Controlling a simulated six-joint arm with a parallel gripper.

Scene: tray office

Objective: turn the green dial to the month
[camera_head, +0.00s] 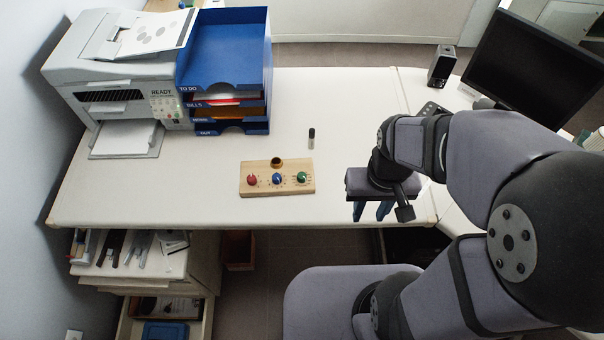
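A light wooden board (260,190) lies on the white desk near its front edge. It carries a red dial (252,180), a blue dial (277,179) and a green dial (302,177) in a row, green at the right end. The markings around the green dial are too small to read. My gripper (371,211) is to the right of the board, near the desk's front edge, apart from the dials. Its two blue fingers point down with a gap between them, and nothing shows between them.
A dark round piece (277,162) sits at the board's back edge. A small dark-capped bottle (311,138) stands behind the board. Blue stacked trays (225,55) and a printer (110,65) stand at the back left, a monitor (535,65) at the right. The desk left of the board is clear.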

